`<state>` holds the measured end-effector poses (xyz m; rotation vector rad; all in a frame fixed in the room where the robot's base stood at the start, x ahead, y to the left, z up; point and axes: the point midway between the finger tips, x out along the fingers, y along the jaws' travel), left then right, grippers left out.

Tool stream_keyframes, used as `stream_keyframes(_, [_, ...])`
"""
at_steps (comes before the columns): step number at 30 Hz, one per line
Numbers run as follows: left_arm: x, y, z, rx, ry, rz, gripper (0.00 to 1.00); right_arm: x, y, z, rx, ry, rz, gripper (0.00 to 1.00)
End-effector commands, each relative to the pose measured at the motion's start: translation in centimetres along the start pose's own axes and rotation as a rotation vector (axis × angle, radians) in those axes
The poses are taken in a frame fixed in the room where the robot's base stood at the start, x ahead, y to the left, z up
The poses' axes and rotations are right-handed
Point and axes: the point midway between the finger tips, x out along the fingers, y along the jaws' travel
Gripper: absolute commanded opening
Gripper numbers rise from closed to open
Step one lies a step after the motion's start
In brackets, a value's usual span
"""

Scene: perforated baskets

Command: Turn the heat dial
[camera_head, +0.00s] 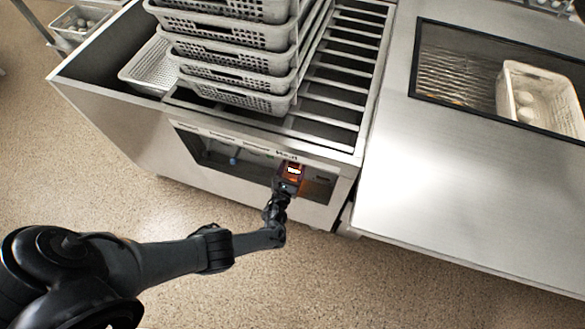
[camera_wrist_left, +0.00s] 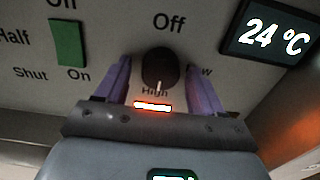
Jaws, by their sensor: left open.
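The heat dial (camera_wrist_left: 160,68) is a round black knob on the grey panel, seen in the left wrist view. "Off" is printed above it, "High" below it, and a partly covered label ending in "w" at its right. Its white mark is at the lower side, by "High". My left gripper (camera_wrist_left: 158,66) is open, with one purple finger on each side of the dial and visible gaps between. In the head view my left gripper (camera_head: 289,178) is at the panel front and hides the dial. My right gripper is not in view.
A lit display (camera_wrist_left: 274,38) reads 24 °C. Stacked perforated baskets (camera_head: 235,65) stand on the machine (camera_head: 335,160) above the panel.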

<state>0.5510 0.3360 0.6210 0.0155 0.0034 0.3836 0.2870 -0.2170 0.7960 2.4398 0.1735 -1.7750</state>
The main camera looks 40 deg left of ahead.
Motion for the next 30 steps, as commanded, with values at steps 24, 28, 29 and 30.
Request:
stream_keyframes(24, [-9.0,0.0,0.1,-0.001,0.002,0.000,0.68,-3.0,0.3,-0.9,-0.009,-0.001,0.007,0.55])
stream_keyframes(28, [-10.2,-0.1,0.1,-0.001,0.001,-0.001,0.68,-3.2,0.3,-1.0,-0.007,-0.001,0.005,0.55])
stream_keyframes(29, [-10.4,0.0,0.1,-0.001,0.001,0.000,0.68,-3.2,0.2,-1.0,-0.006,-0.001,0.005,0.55])
stream_keyframes(30, [-10.6,0.0,0.0,-0.001,0.000,0.000,0.68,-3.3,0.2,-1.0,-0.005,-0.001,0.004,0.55])
